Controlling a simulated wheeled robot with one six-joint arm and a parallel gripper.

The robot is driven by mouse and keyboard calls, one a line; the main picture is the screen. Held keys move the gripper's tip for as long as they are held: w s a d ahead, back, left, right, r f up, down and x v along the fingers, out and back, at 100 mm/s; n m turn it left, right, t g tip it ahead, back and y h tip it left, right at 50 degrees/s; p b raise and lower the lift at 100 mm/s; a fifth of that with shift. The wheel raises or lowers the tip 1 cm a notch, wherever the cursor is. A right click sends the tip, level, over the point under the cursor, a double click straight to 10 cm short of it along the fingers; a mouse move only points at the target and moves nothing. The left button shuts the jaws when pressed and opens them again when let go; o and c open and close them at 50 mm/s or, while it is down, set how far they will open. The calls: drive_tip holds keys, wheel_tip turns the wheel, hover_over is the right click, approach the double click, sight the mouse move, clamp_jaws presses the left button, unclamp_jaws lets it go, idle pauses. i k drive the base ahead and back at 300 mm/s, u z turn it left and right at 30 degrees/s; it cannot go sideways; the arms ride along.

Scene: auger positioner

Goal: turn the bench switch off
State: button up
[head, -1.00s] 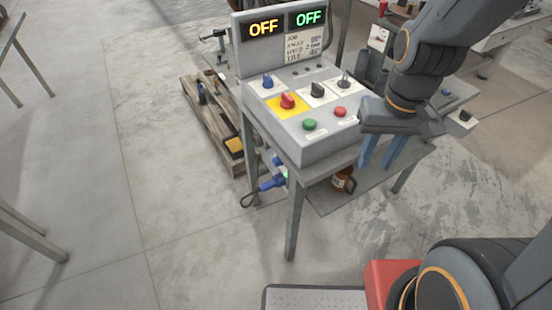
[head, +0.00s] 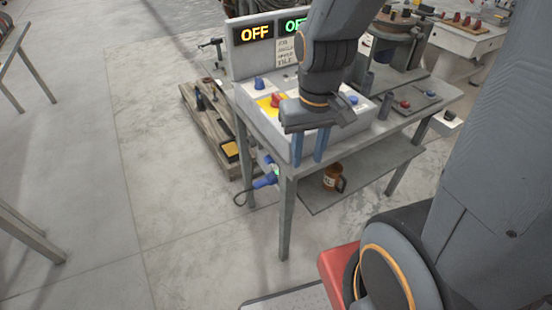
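The grey control box (head: 246,100) stands on the left end of the bench. Its red rotary knob (head: 276,100) sits on a yellow plate, with a blue knob (head: 258,83) behind it. A small white plate with a dark knob (head: 449,117) is at the bench's right edge. No readable label shows which one is the bench switch. My gripper (head: 309,161) points down in front of the box, its two blue fingers apart with nothing seen between them. The left display (head: 255,34) reads OFF in yellow; the green one is partly covered.
A brown jug (head: 333,178) stands on the lower shelf. Blue plugs (head: 266,180) stick out at the left side.

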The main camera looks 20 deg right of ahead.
sight(268, 160)
drive_tip(key=z, duration=1.4)
drive_tip(key=k, duration=0.7)
drive_tip(key=u, duration=0.75)
